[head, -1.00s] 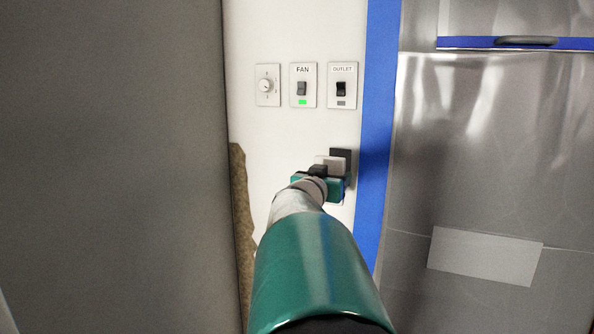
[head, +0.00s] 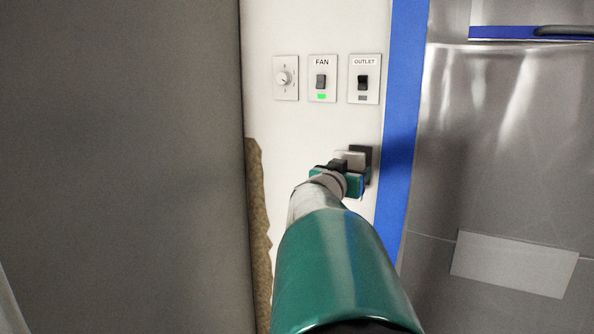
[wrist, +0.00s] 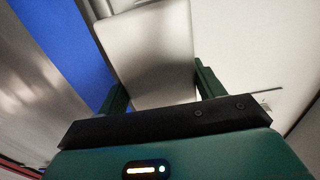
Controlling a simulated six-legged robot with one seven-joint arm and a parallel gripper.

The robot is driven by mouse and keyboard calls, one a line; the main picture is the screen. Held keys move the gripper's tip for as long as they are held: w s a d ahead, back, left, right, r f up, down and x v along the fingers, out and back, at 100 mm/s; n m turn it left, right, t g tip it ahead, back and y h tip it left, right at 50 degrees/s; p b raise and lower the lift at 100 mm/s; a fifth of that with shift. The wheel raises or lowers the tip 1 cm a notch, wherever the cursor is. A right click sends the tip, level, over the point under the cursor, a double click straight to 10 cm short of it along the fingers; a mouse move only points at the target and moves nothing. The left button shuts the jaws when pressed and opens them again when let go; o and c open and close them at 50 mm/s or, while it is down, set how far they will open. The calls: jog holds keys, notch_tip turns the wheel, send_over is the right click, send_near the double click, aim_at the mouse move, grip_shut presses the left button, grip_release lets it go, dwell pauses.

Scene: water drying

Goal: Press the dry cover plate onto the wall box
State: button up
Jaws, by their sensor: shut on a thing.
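The light grey cover plate (wrist: 148,50) is between the two green fingers of my gripper (wrist: 152,85) in the wrist view. The gripper is shut on it. In the head view my gripper (head: 345,172) is at the wall, and a part of the plate (head: 350,158) shows above it. The dark wall box (head: 361,153) shows behind the plate, at its upper right. The plate overlaps the box in the picture, but I cannot tell whether they touch. My arm and gripper hide the lower part of the box.
Above are a dial (head: 286,78), a FAN switch (head: 322,80) with a green light and an OUTLET switch (head: 364,80) with its indicator unlit. A blue strip (head: 400,130) edges the wall on the right. A large grey panel (head: 120,160) stands close on the left.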

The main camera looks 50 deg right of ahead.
jog(key=w+d, duration=0.1)
jog(key=d, duration=0.5)
jog(key=shift+d, duration=0.35)
jog(key=shift+w+d+r, duration=0.1)
jog(key=shift+w+d, duration=0.05)
jog(key=shift+d, duration=0.15)
dwell(0.9)
jog(key=shift+a, duration=0.1)
dwell(0.3)
jog(key=shift+s+a, duration=0.2)
jog(key=shift+a, duration=1.1)
jog(key=shift+s+a, duration=0.25)
jog(key=shift+a, duration=1.05)
jog(key=shift+s+a, duration=0.2)
jog(key=shift+a, duration=1.1)
